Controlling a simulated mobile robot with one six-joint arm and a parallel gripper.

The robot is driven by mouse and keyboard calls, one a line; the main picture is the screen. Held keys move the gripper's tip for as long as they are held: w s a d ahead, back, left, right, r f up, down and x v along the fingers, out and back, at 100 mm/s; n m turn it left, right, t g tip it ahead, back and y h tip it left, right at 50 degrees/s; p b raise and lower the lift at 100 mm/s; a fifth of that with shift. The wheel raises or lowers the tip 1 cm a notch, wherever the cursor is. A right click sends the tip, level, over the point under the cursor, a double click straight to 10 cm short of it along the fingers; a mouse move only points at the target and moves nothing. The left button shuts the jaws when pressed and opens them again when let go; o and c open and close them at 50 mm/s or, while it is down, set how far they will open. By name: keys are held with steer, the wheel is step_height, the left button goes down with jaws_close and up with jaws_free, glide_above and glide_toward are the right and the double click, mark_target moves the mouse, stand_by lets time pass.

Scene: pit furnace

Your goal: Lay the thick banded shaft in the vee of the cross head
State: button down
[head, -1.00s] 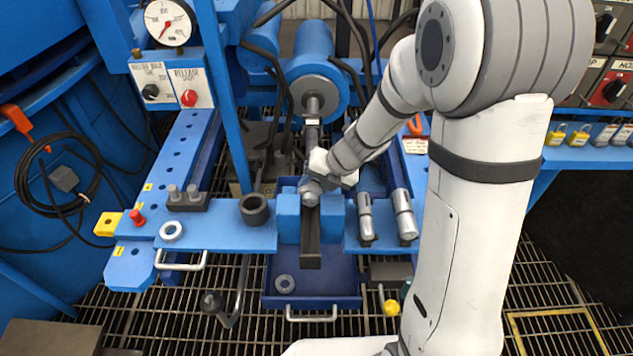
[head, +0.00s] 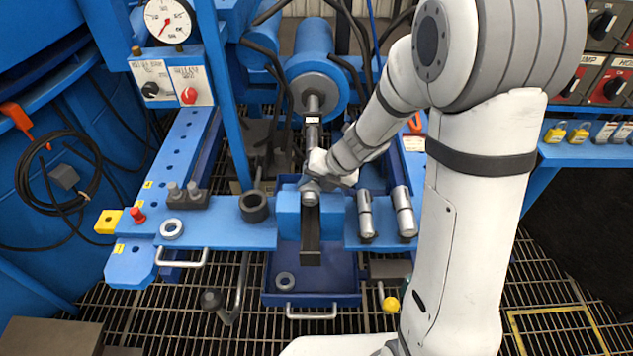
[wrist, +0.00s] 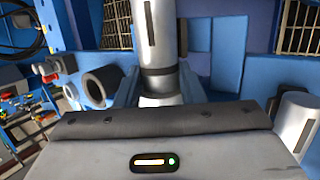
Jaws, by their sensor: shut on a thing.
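My gripper (head: 317,184) is over the middle of the blue cross head (head: 288,222), shut on a silver shaft with a dark band. The shaft's round end (head: 310,198) faces the head camera between the two blue blocks. In the wrist view the shaft (wrist: 158,32) runs up the picture, with its dark band near the gripper and slanted blue faces of the cross head (wrist: 190,84) on both sides. The gripper body hides its lower part and the fingertips. I cannot tell whether the shaft touches the vee.
Two other silver shafts, one thinner (head: 365,215) and one thicker (head: 404,212), rest on the beam right of the cross head. A dark ring (head: 254,207) stands at left. A blue tray (head: 345,285) lies below. The press ram (head: 313,100) is behind the cross head.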

steer(key=shift+s+a+f, duration=0.15)
steer(key=shift+a+f, duration=0.05)
steer(key=shift+a, duration=0.05)
steer(key=c, duration=1.3)
jaws_free()
steer(key=shift+f, duration=0.1)
steer(key=o, duration=0.4)
steer(key=shift+o, duration=0.2)
steer(key=shift+d, duration=0.1)
steer(key=p+v, duration=0.4)
steer(key=v, duration=0.4)
